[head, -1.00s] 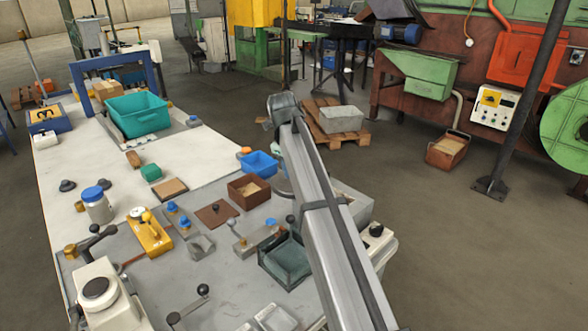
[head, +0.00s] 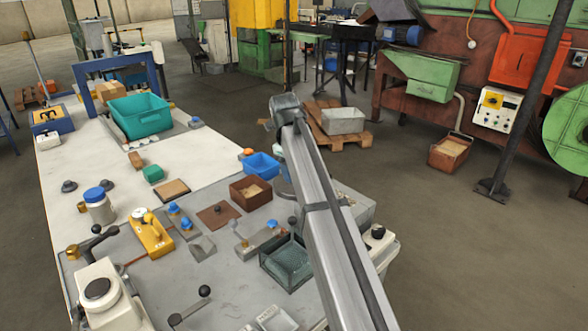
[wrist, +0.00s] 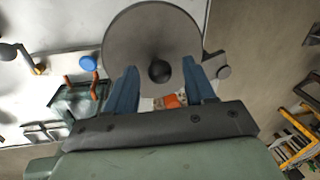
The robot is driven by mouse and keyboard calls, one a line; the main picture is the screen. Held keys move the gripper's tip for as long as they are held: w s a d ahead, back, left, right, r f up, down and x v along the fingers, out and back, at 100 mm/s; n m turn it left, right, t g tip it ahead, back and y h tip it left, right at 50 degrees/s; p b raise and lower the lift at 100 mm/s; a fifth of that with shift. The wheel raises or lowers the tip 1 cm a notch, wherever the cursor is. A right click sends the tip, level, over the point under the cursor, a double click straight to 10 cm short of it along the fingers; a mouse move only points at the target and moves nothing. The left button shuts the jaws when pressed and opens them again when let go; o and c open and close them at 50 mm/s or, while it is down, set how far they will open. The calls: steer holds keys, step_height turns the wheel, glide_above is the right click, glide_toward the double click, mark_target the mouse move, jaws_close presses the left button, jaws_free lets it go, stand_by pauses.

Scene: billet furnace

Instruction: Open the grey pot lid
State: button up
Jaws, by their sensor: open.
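The grey pot lid (wrist: 135,32) shows from above in the wrist view as a broad round disc with a dark round knob (wrist: 159,71) at its middle. A small lug with a round end sticks out at its right edge. My gripper (wrist: 161,70) is open, with its two blue fingers apart on either side of the knob. I see no contact between the fingers and the knob, and their height over the lid is hard to judge. The pot's body is hidden under the lid. In the head view my arm hides the gripper and most of the lid's area.
A blue bin (head: 262,164), a brown box (head: 250,192) and a glassy grey-green tray (head: 287,263) stand close to my arm on the bench. A lever with a black ball (head: 204,291) rises at the front. Open floor lies right of the bench.

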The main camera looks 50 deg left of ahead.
step_height(320, 180, up, 13)
steer(key=s, duration=0.2)
steer(key=shift+s+d+r, duration=0.2)
steer(key=shift+s, duration=0.05)
stand_by(0.6)
